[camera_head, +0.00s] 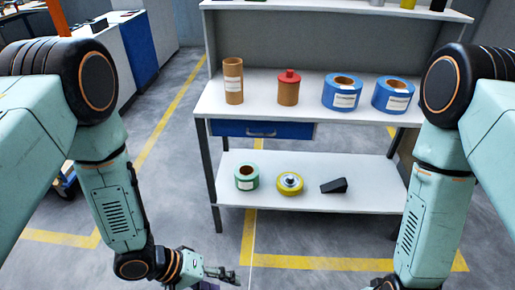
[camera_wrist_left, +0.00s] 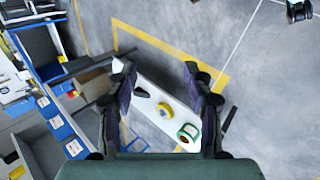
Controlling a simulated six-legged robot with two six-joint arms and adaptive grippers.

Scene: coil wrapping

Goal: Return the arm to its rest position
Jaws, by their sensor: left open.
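My left gripper (camera_head: 222,276) hangs low at the bottom of the head view, in front of and below the shelf unit, apart from everything on it. In the left wrist view its two fingers (camera_wrist_left: 162,95) are spread wide with nothing held between them. My right arm hangs down at the right of the head view.
A workbench (camera_head: 300,112) carries a brown tube (camera_head: 233,80), a red-topped brown roll (camera_head: 288,88) and two blue rolls (camera_head: 342,91). Its lower shelf (camera_head: 310,199) holds a green roll (camera_head: 246,177), a yellow roll (camera_head: 289,183) and a black wedge (camera_head: 334,186). Floor in front is clear.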

